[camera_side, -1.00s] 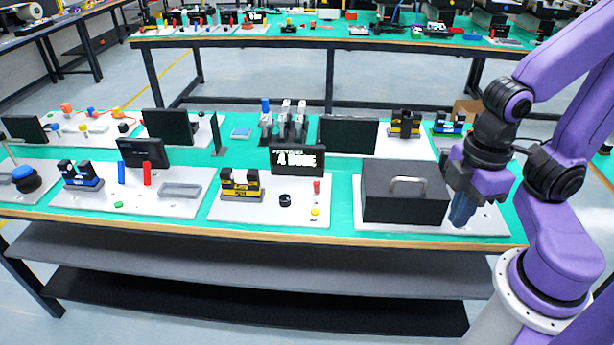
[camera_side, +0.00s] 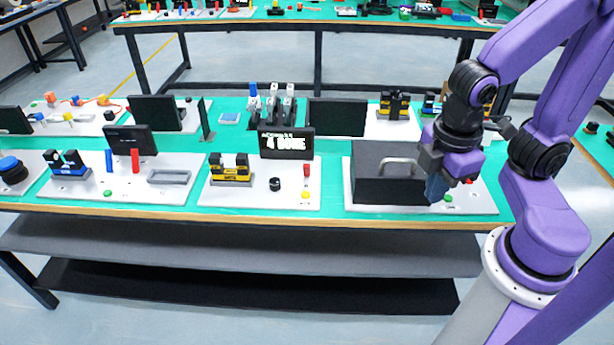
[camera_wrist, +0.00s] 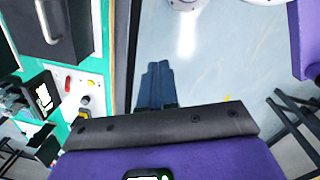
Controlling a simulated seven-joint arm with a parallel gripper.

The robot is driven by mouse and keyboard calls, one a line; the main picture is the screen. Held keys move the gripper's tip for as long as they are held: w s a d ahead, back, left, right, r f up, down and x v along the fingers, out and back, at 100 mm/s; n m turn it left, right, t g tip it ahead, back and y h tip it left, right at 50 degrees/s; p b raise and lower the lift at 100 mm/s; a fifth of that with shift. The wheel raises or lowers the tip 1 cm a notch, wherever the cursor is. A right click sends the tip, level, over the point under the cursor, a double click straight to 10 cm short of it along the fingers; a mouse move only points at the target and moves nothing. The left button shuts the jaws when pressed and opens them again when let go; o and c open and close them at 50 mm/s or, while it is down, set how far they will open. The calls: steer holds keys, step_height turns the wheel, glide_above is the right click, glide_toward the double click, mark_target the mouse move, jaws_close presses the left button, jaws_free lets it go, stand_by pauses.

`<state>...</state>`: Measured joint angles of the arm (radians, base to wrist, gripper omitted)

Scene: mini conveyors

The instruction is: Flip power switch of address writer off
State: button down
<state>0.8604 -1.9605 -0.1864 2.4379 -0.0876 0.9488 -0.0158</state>
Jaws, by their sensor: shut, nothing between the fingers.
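My gripper (camera_side: 434,190) is shut and empty, well right of this panel. In the wrist view its fingers (camera_wrist: 155,80) hang over the floor, outside the table edge.
A black box with a metal handle (camera_side: 378,190) stands between my gripper and the panel. A green button (camera_side: 448,197) lies just right of my gripper. Another panel with a blue-black holder (camera_side: 66,167) and a red post (camera_side: 135,161) is further left. The table front (camera_side: 270,221) is clear.

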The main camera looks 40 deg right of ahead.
steer(key=w+a+f+n+t+h, duration=0.3)
steer(key=w+f, duration=0.3)
steer(key=w, duration=0.2)
steer(key=w+a+f+n+t+h, duration=0.2)
steer(key=w+f+n+t+h, duration=0.1)
steer(key=w+f+n, duration=0.3)
steer(key=w+a+f+n+t+h, duration=0.3)
steer(key=w+f, duration=0.4)
steer(key=w, duration=0.3)
steer(key=shift+a+n+t+h, duration=0.3)
steer(key=shift+n+t, duration=0.3)
steer(key=shift+n, duration=0.2)
glide_toward(308, 170)
steer(key=f, duration=0.1)
steer(key=w+d+f, duration=0.1)
steer(key=f, duration=0.1)
steer(key=shift+w+d+f, duration=0.15)
steer(key=shift+f, duration=0.15)
steer(key=shift+w+d+r, duration=0.45)
steer(key=shift+w+d, duration=0.3)
steer(key=shift+w+d+r, duration=0.5)
steer(key=shift+w+d, duration=0.05)
steer(key=shift+w, duration=0.05)
